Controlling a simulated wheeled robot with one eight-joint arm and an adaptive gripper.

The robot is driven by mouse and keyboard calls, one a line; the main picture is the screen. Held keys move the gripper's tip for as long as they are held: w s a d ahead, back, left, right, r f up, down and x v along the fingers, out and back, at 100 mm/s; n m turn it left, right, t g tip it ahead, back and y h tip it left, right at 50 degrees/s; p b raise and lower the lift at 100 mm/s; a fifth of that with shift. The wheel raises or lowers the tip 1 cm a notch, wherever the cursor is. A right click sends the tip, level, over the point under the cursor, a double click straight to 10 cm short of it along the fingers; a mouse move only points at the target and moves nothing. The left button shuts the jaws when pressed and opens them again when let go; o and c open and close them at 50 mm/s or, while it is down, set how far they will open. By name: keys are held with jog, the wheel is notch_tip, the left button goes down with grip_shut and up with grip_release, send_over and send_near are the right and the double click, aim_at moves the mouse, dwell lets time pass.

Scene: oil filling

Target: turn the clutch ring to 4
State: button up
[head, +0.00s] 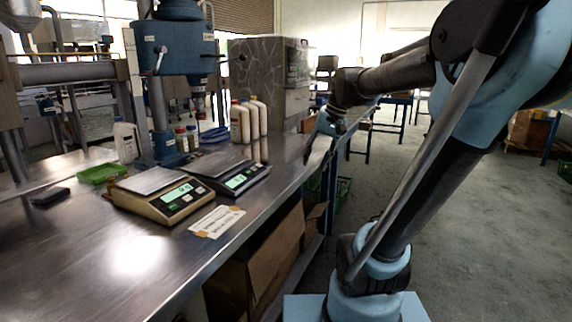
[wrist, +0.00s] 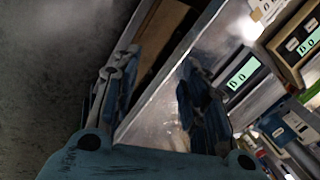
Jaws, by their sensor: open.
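I cannot make out a clutch ring or its numbers in either view. My gripper (head: 322,136) hangs near the right edge of the steel bench (head: 130,245) in the head view, right of the white bottles. In the wrist view my gripper (wrist: 155,100) is open, its two fingers spread apart with the bench edge showing between them. Nothing is between the fingers. A blue drill-press-like machine (head: 182,45) stands on the bench at the upper left in the head view, well apart from my gripper.
Two scales (head: 165,195) (head: 232,176) with green displays stand on the bench, with a paper label (head: 216,221) in front. Cream bottles (head: 240,122) and a grey cabinet (head: 270,75) stand farther back. A green tray (head: 102,173) lies left. Cardboard boxes (head: 270,258) sit below; floor at right is open.

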jog(key=s+d+f+h, duration=0.1)
jog(key=s+d+f, duration=0.3)
jog(key=s+f, duration=0.3)
jog(key=s+d+f+n+t+h, duration=0.1)
jog(key=s+d+f+h, duration=0.1)
jog(key=s+d+f, duration=0.3)
notch_tip(320, 180, down, 7)
jog(key=s, duration=0.3)
jog(key=shift+d+r+h, duration=0.15)
jog(key=shift+d+h, duration=0.05)
jog(key=shift+h, duration=0.1)
jog(key=shift+w+f, duration=0.2)
jog(key=shift+w, duration=0.3)
dwell(0.4)
